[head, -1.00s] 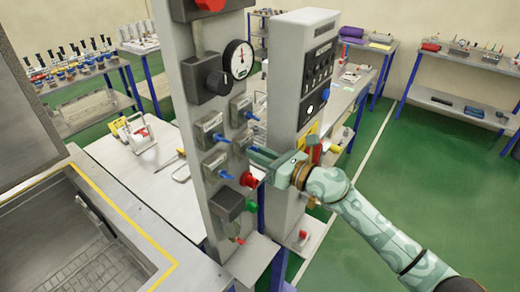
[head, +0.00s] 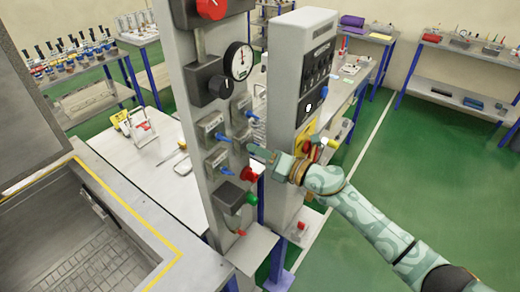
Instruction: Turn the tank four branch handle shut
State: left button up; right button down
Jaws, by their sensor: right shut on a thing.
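A grey upright panel (head: 196,120) carries several small valve blocks with blue lever handles in two columns. My right gripper (head: 252,149) is at the lower valve of the right column. It is shut on that valve's handle, taken as the tank four branch handle; the jaws hide most of it, so its angle cannot be told. The labels are too small to read. Other blue handles show at upper left (head: 223,137), upper right (head: 250,114) and lower left (head: 228,172). My left gripper is out of view.
A dial gauge (head: 239,60), a black knob (head: 221,87), a red knob (head: 249,174) and a green button (head: 251,198) share the panel. A grey control cabinet (head: 285,80) stands close behind. Open green floor (head: 430,190) lies right.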

dwell(0.4)
jog(key=c, duration=1.6)
grip_release()
jog(key=shift+d, duration=0.1)
jog(key=b+v, duration=0.3)
jog(key=v, duration=1.3)
jog(key=shift+d, duration=0.15)
